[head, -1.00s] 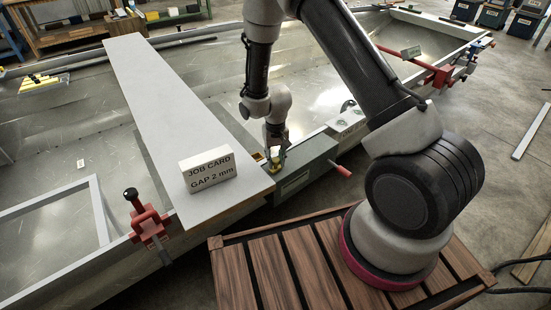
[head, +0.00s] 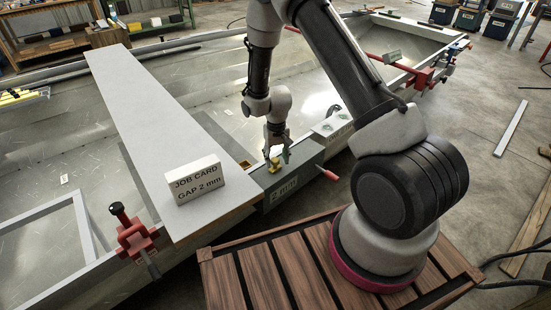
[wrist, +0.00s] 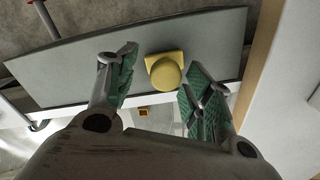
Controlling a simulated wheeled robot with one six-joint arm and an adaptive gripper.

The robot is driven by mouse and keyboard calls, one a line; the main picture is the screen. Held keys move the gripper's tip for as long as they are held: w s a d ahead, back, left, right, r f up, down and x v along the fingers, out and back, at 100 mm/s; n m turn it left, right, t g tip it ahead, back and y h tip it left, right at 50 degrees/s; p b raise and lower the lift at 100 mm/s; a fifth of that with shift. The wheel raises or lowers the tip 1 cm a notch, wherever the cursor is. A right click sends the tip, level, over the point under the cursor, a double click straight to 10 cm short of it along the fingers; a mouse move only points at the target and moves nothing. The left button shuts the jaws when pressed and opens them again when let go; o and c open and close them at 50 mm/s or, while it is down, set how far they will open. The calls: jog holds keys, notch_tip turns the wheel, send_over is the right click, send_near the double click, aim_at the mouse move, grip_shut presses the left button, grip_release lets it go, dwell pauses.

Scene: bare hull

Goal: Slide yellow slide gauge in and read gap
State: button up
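The yellow slide gauge shows as a small yellow knob on a square foot (head: 272,165). It is on top of a grey block (head: 306,172) beside the long pale plank. A panel on the block's front face (head: 283,194) reads "2 mm". My gripper (head: 277,146) is just above the knob. In the wrist view the yellow knob (wrist: 165,74) lies between the green-padded fingers, apart from both. The fingers are spread and empty. The white job card (head: 194,180) stands on the plank and reads "JOB CARD GAP 2 mm".
The long pale plank (head: 135,95) spans the metal hull. A red clamp (head: 136,236) grips the near edge at left, and another red clamp (head: 418,76) is at right. A red-handled rod (head: 327,175) sticks out from the block. A wooden slatted platform (head: 262,273) is in front.

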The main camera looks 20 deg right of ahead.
aim_at(276, 159)
notch_tip(276, 159, up, 12)
dwell(0.6)
jog(key=s+d+r+t, duration=0.2)
jog(key=s+d+r, duration=0.2)
jog(key=s+r, duration=1)
jog(key=s+d+r+n+t, duration=0.1)
jog(key=s+d+r, duration=0.4)
jog(key=s+r, duration=1)
jog(key=shift+r+t, duration=0.65)
jog(key=shift+t, duration=0.05)
jog(key=shift+s, duration=0.15)
dwell(0.5)
